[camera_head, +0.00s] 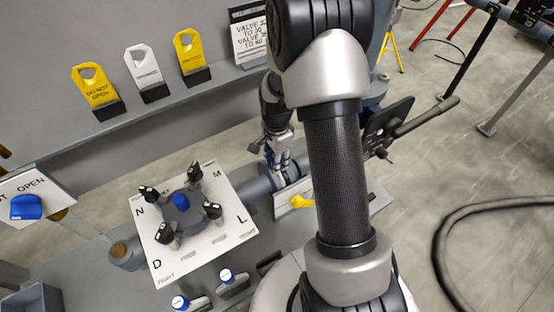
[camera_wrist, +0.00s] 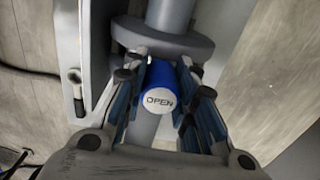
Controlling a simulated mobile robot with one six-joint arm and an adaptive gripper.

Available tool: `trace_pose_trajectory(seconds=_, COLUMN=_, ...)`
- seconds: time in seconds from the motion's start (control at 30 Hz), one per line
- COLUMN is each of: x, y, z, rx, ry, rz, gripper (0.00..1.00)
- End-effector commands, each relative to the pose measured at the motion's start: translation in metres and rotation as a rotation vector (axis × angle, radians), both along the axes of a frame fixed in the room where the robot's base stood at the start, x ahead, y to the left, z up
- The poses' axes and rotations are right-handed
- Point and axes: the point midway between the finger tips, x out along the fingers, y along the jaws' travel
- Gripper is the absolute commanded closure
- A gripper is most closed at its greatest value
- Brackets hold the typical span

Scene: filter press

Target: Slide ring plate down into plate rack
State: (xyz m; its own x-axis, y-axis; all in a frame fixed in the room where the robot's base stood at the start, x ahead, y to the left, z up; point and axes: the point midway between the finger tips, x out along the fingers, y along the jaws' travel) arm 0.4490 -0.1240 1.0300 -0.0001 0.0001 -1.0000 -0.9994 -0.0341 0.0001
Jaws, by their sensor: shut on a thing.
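My gripper (camera_wrist: 160,85) has its two fingers on either side of a blue knob (camera_wrist: 160,75) with a white face that reads OPEN. It is shut on this knob. In the head view my gripper (camera_head: 283,160) is low behind my arm, by a grey pipe and a white label plate; the knob is not clear there. I cannot pick out a ring plate or a plate rack for certain. A grey round flange (camera_wrist: 160,38) on a pipe is just past the fingertips in the wrist view.
Yellow (camera_head: 97,92) and white (camera_head: 147,74) tags with holes stand in dark holders on a grey ledge. A white lettered panel (camera_head: 237,203) with several black-capped knobs lies left of my arm. Another blue knob (camera_head: 26,207) sits at far left. The right floor has a black hose (camera_head: 445,245).

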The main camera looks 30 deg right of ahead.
Motion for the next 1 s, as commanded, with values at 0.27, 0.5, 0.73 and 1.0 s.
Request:
trace_pose_trajectory(seconds=0.27, x=0.000, y=0.005, z=0.001, rx=0.000, ry=-0.001, rz=0.000, gripper=1.00)
trace_pose_trajectory(seconds=0.5, x=0.000, y=0.005, z=0.001, rx=0.000, ry=-0.001, rz=0.000, gripper=1.00)
trace_pose_trajectory(seconds=0.73, x=0.000, y=0.005, z=0.012, rx=0.000, ry=-0.001, rz=0.000, gripper=1.00)
trace_pose_trajectory(seconds=1.0, x=0.000, y=0.005, z=0.032, rx=0.000, ry=-0.001, rz=0.000, gripper=1.00)
